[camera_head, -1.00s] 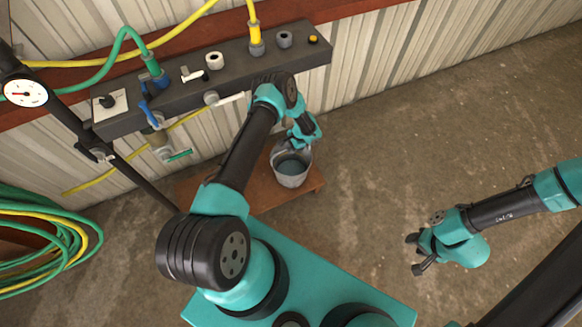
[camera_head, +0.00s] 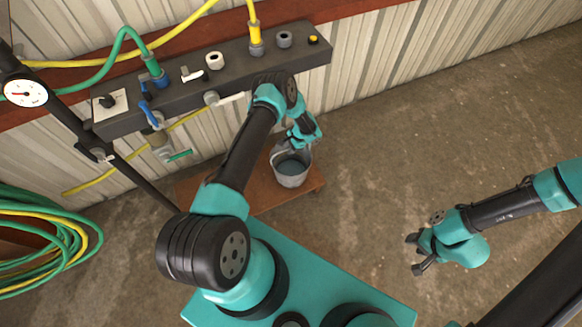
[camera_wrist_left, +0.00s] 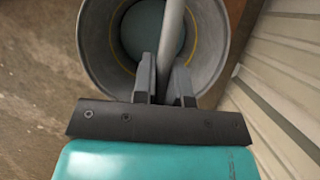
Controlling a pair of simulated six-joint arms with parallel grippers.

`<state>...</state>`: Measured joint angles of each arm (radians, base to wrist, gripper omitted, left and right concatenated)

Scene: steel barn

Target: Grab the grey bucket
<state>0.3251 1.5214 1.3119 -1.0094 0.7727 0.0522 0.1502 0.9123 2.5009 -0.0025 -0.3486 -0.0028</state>
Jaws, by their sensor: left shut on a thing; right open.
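The grey bucket (camera_head: 291,178) stands upright on a low brown wooden stand in the head view, with a bluish surface inside it. In the left wrist view the bucket (camera_wrist_left: 97,45) is seen from above, its handle (camera_wrist_left: 171,30) running across the opening. My left gripper (camera_wrist_left: 163,85) is shut on the handle at the bucket's near rim. My right gripper (camera_head: 414,254) is open and empty above the floor at the right, apart from the bucket.
The wooden stand (camera_head: 240,196) is beside the corrugated wall (camera_head: 370,60). A dark panel (camera_head: 190,85) with taps and hoses is fixed above it. Coiled hoses (camera_head: 40,240) hang at the left. The concrete floor (camera_head: 400,150) at the right is clear.

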